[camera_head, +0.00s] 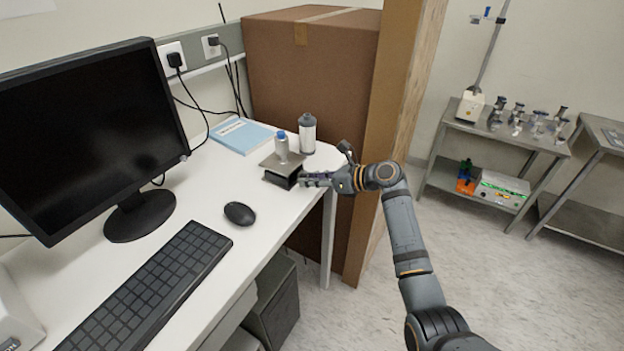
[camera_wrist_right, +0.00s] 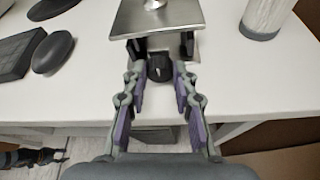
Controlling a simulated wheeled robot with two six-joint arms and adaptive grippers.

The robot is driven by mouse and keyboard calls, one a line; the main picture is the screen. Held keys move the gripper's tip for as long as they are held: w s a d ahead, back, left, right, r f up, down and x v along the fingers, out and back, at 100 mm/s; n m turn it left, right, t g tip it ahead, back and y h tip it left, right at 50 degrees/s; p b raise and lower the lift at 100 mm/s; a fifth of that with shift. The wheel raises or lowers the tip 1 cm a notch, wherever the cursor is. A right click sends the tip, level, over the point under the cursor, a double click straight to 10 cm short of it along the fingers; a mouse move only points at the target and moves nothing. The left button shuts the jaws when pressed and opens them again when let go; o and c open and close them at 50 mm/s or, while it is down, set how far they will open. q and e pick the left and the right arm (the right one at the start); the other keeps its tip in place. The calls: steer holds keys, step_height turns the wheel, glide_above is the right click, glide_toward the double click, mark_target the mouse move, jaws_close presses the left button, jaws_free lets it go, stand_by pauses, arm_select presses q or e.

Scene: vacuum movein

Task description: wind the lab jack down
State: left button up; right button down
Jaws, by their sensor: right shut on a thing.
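The lab jack (camera_head: 271,163) stands near the right end of the white desk, with a metal top plate over a dark body. A small bottle with a blue cap (camera_head: 282,149) stands on its plate. In the right wrist view the top plate (camera_wrist_right: 158,22) is at the top, with the jack's black knob (camera_wrist_right: 158,69) below it. My right gripper (camera_head: 304,180) reaches in from the right at the jack's side. In the wrist view its fingers (camera_wrist_right: 159,76) are on either side of the knob, shut on it.
A grey-capped bottle (camera_head: 307,134) stands behind the jack, and a blue book (camera_head: 242,135) lies to its left. A mouse (camera_head: 239,213), keyboard (camera_head: 150,290) and monitor (camera_head: 90,130) occupy the desk's left. A large cardboard box (camera_head: 312,85) stands behind the desk end.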

steer(key=n+p, duration=0.1)
steer(key=p, duration=0.2)
steer(key=shift+s+r+t+h+p, duration=0.1)
steer(key=shift+r+t+h+p, duration=0.2)
steer(key=shift+r+h+p, duration=0.1)
steer(key=shift+f+n, duration=0.2)
steer(key=shift+n, duration=0.1)
steer(key=shift+f, duration=0.2)
steer(key=shift+t, duration=0.3)
steer(key=c, duration=1.1)
jaws_free()
steer(key=shift+o, duration=0.2)
steer(key=v, duration=1.2)
